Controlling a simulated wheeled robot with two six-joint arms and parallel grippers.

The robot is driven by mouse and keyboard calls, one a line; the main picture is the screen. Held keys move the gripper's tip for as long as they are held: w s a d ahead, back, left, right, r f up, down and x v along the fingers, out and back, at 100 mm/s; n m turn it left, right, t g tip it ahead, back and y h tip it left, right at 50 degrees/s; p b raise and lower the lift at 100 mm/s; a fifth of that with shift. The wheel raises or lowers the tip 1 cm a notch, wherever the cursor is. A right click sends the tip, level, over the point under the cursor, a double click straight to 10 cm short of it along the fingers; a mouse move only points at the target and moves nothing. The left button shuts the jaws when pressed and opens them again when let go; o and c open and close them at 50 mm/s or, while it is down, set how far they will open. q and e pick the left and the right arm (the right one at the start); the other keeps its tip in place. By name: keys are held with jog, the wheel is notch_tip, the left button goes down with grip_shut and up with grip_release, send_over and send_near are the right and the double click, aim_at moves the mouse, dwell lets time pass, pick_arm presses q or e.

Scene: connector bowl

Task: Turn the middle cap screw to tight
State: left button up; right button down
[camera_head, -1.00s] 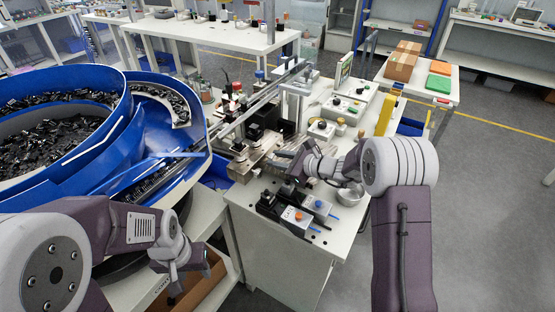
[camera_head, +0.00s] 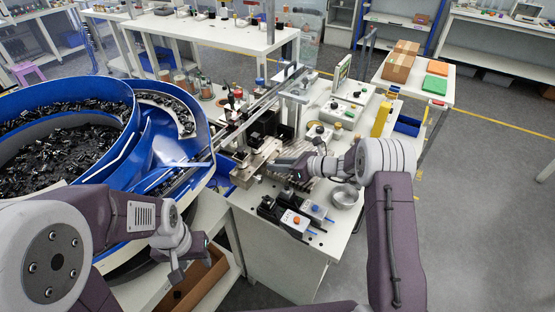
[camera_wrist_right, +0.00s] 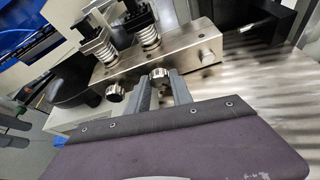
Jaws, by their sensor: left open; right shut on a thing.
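A metal block (camera_wrist_right: 176,50) carries a row of three knurled cap screws along its front face. The left cap screw (camera_wrist_right: 116,92) and the right cap screw (camera_wrist_right: 207,57) are free. The middle cap screw (camera_wrist_right: 158,73) sits between the fingertips of my right gripper (camera_wrist_right: 160,82), which is shut on it. In the head view my right gripper (camera_head: 288,165) reaches in from the right to the block (camera_head: 252,160), and its fingertips are too small to make out. My left gripper (camera_head: 180,268) is open and empty, low at the left, away from the block.
Two spring-loaded posts (camera_wrist_right: 149,33) stand on the block. A blue bowl feeder (camera_head: 205,140) fills the left side. A metal dish (camera_head: 344,196) and a control box with an orange button (camera_head: 295,220) stand on the bench near my right arm. An open cardboard box (camera_head: 205,285) is below.

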jog(key=shift+m+p, duration=0.4)
jog(key=shift+g, duration=0.3)
jog(key=c, duration=1.1)
grip_release()
jog(key=shift+d, duration=0.1)
jog(key=v, duration=0.9)
jog(key=shift+f, duration=0.15)
